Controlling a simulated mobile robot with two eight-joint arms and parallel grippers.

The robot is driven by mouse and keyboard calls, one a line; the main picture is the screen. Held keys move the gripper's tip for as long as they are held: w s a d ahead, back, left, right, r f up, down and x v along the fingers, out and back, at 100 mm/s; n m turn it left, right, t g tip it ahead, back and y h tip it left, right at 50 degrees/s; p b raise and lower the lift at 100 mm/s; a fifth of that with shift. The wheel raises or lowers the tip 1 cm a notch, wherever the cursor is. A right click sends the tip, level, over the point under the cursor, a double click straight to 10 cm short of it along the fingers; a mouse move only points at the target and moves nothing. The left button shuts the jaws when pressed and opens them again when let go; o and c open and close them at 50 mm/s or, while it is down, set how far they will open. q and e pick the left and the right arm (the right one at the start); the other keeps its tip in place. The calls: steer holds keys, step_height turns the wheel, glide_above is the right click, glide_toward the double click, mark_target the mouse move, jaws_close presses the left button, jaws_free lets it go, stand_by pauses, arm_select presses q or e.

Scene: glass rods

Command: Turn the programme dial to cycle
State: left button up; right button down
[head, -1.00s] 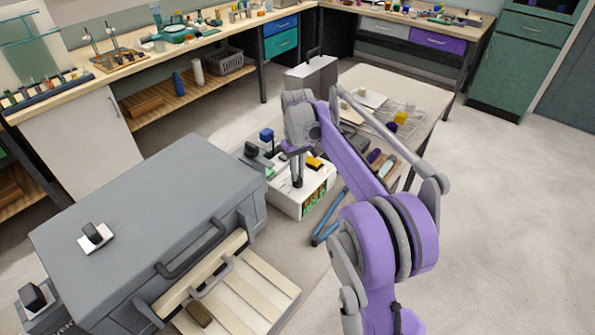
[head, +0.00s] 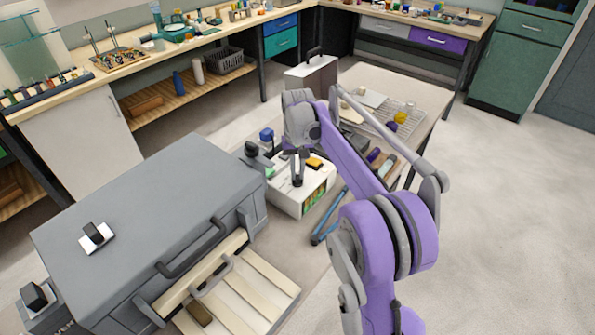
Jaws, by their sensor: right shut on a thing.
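My right gripper (head: 297,183) points down onto the top of this box. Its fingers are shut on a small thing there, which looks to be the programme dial. The fingers hide the dial, so I cannot read its setting. A blue knob (head: 266,134) and a yellow-orange piece (head: 314,163) show around the gripper. My left gripper is not in view.
A large grey cabinet (head: 150,200) with handles stands at the left, with a black knob (head: 95,233) on top. A table (head: 400,85) stands behind my arm. The floor at the right is clear.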

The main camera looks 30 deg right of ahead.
mark_target(298, 176)
steer(key=c, duration=0.9)
jaws_free()
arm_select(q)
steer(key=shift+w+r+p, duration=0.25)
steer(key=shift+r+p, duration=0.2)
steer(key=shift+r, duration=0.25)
arm_select(e)
step_height(298, 176, up, 11)
steer(key=shift+f, duration=0.1)
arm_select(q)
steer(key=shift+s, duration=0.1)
arm_select(e)
steer(key=shift+s+f, duration=0.1)
